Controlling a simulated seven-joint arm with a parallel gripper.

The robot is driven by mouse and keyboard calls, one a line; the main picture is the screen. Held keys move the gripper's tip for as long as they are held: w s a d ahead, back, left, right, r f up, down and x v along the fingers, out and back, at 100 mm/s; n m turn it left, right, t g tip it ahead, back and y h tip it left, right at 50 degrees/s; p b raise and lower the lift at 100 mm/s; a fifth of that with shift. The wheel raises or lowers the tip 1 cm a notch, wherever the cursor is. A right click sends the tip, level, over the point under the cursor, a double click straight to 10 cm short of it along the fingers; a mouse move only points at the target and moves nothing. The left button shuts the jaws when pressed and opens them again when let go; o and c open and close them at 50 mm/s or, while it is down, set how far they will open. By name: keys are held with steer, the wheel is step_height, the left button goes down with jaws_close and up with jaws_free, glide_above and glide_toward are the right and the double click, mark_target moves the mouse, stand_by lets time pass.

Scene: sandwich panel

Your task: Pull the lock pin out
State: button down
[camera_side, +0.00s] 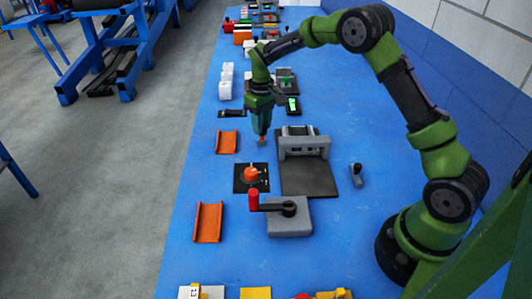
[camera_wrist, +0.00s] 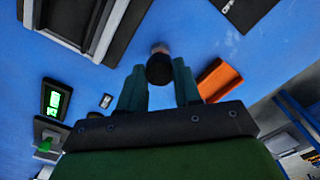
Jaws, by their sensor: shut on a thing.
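My gripper (camera_side: 262,134) is shut on a small pin-like piece with an orange-grey end, which I take for the lock pin (camera_side: 262,142). In the wrist view the pin (camera_wrist: 160,68) is a dark round cylinder with a paler brownish end, between my two green fingers (camera_wrist: 160,88). My gripper points down, and the pin looks clear of the fixtures around it. Its exact height above the table is hard to tell. A grey bracket on a black plate (camera_side: 308,180) stands to the right. A black square base (camera_side: 242,185) with an orange knob (camera_side: 251,174) lies nearer the camera.
Orange channel trays lie at left (camera_side: 227,142) and nearer the camera (camera_side: 208,222). A grey block (camera_side: 290,222) carries a red-handled lever (camera_side: 254,200). A small dark knob piece (camera_side: 357,172) stands at right. A green-lit display (camera_side: 292,104) lies behind. Bare blue table (camera_side: 185,200) is free at left.

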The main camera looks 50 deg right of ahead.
mark_target(264, 127)
steer(key=c, duration=0.8)
jaws_free()
steer(key=shift+r, duration=0.25)
step_height(264, 127, up, 17)
steer(key=shift+f, duration=0.1)
steer(key=shift+w, duration=0.1)
steer(key=s+a+m+t, duration=0.1)
steer(key=s+a+t, duration=0.1)
steer(key=s, duration=0.7)
steer(key=s+a+r+m+t+y, duration=0.1)
steer(key=s+a, duration=0.3)
steer(key=s, duration=0.5)
steer(key=s+a+r+m+t+y, duration=0.1)
steer(key=s+a+m+t, duration=0.1)
steer(key=s, duration=0.7)
steer(key=shift+s+a+t, duration=0.3)
steer(key=shift+a+t, duration=0.55)
steer(key=shift+t, duration=0.25)
